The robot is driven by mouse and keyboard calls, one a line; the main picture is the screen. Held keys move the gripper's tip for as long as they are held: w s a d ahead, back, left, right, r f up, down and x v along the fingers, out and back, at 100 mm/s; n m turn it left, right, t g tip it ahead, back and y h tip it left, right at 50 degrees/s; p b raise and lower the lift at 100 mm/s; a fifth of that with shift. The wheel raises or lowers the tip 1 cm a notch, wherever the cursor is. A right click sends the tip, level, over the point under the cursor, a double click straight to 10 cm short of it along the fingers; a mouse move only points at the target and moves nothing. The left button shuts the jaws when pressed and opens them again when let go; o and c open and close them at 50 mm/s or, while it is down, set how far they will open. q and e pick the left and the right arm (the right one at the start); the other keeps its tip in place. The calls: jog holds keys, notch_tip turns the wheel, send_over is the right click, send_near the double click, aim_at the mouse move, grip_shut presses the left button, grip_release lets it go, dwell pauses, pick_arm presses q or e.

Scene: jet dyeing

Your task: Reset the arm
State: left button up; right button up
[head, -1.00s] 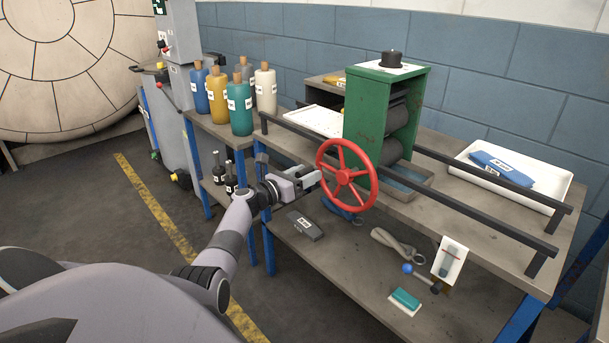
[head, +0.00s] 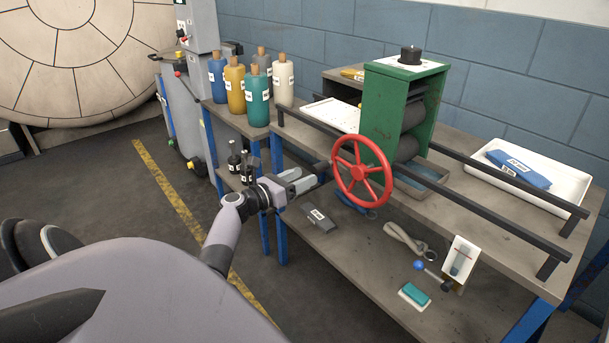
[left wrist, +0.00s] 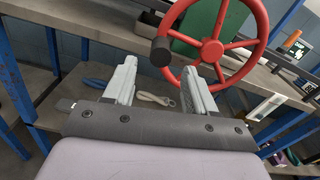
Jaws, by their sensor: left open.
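My left gripper (head: 306,178) is open and empty, to the left of the red handwheel (head: 362,172) and close to it. In the left wrist view its two fingers (left wrist: 163,82) stand apart, with the handwheel (left wrist: 213,50) and its black knob (left wrist: 161,52) beyond them; nothing lies between the fingertips. The handwheel sits on the front side of the green roller machine (head: 402,110). My left arm reaches in from the lower left. My right gripper is not in either view.
Several capped bottles (head: 257,98) stand on the bench behind my gripper. Two dark rails (head: 470,182) run along the bench. A white tray with a blue bundle (head: 517,167) is at right. The lower shelf (head: 345,255) holds tools. Open floor lies at left.

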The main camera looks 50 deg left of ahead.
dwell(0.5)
pick_arm(q)
jog(key=s+d+f+m+g+p, duration=0.1)
jog(key=s+d+f+m+g, duration=0.35)
jog(key=d+f+m, duration=0.4)
jog(key=s+d+f+m+g+p, duration=0.25)
jog(key=s+d+f+m, duration=0.3)
jog(key=m, duration=0.55)
jog(key=s+d+r+m+h+p, duration=0.1)
jog(key=s+d+r+m, duration=0.1)
jog(key=s+d+m, duration=1.3)
jog(key=d+m, duration=0.4)
jog(key=shift+r+m+p, duration=0.15)
jog(key=shift+m+p, duration=0.15)
jog(key=shift+m, duration=0.05)
